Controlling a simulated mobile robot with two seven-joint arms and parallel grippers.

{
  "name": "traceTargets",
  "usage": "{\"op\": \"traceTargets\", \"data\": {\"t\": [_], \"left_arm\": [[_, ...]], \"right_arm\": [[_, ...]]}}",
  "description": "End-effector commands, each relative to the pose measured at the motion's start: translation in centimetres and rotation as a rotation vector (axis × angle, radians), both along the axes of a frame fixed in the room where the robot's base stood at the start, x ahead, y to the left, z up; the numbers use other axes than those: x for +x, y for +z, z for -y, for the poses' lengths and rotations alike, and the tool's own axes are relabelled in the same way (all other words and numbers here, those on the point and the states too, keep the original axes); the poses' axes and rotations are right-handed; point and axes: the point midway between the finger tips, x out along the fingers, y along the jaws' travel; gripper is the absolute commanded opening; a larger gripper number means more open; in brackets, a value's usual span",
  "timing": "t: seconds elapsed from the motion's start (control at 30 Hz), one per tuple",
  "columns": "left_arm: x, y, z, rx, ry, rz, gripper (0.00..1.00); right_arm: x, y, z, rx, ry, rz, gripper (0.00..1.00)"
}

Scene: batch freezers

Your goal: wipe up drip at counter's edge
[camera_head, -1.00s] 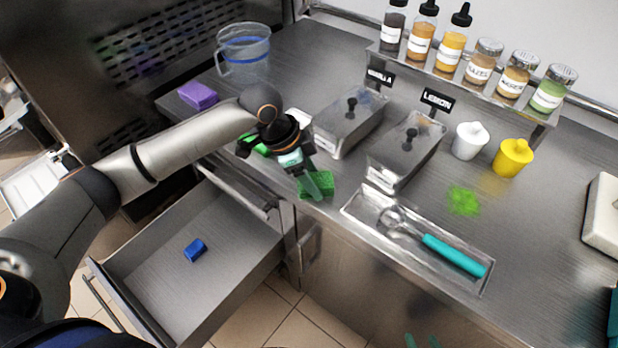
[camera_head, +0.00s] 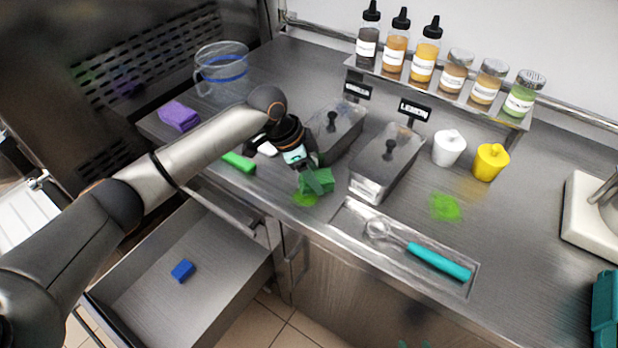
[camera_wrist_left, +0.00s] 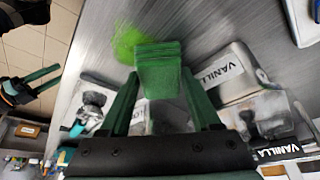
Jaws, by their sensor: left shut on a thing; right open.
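My left gripper (camera_head: 314,184) is shut on a green sponge (camera_head: 306,183) at the counter's front edge. In the left wrist view the sponge (camera_wrist_left: 158,72) sits between the two green fingers. A bright green drip (camera_head: 304,200) lies on the counter beside the sponge, close to the front edge; it also shows in the left wrist view (camera_wrist_left: 127,42). The sponge hides part of it, and I cannot tell whether they touch. A second green spot (camera_head: 445,207) lies further right. My right gripper (camera_head: 412,345) is open, only its fingertips showing at the bottom edge.
A tray with a teal-handled scoop (camera_head: 438,262) lies right of the sponge. Metal tubs (camera_head: 388,165) stand behind it. A purple sponge (camera_head: 179,116), clear jug (camera_head: 221,75) and green item (camera_head: 238,162) are left. The drawer (camera_head: 195,235) below is open, holding a blue block (camera_head: 182,270).

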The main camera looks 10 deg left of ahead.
Motion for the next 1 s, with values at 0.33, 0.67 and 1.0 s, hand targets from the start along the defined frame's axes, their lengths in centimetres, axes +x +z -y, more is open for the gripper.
{"op": "traceTargets", "data": {"t": [0.33,0.67,1.0], "left_arm": [[-0.2,0.3,-0.2,0.002,0.002,0.0,0.19],[-2.8,-0.2,-1.1,0.002,0.0,-0.001,0.19],[-4.2,-0.4,-1.6,0.004,0.001,-0.005,0.19]], "right_arm": [[0.0,1.7,0.0,0.0,0.0,0.0,0.5],[0.0,3.3,0.0,0.0,0.0,0.002,0.5],[0.0,3.1,0.0,0.0,0.0,0.0,0.5]]}}
